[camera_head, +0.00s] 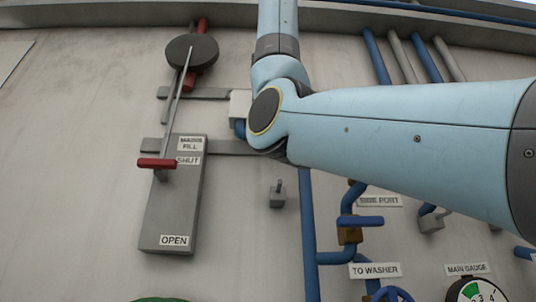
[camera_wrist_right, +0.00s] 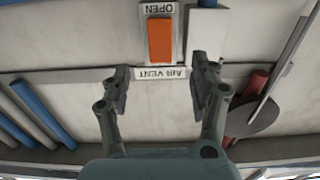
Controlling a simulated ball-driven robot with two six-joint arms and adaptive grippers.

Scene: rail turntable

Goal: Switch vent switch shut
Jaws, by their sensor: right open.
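The vent switch is an orange rocker (camera_wrist_right: 160,40) on a pale plate in the right wrist view, which shows the wall upside down. An AIR VENT label (camera_wrist_right: 160,73) lies just below it in the picture and an OPEN label (camera_wrist_right: 158,9) above it. No SHUT label shows there, and how the rocker is tilted is unclear. My right gripper (camera_wrist_right: 160,70) is open and empty, its fingers on either side of the AIR VENT label, short of the rocker. In the head view my right arm hides this area and its gripper is out of frame. My left gripper is not seen.
A mains fill panel (camera_head: 170,220) with a red-handled lever (camera_head: 157,163) at SHUT is left of my arm. A white box (camera_head: 240,104) is partly behind the arm; it also shows beside the rocker (camera_wrist_right: 207,35). Blue pipes (camera_head: 309,235) and a gauge (camera_head: 476,293) are lower right.

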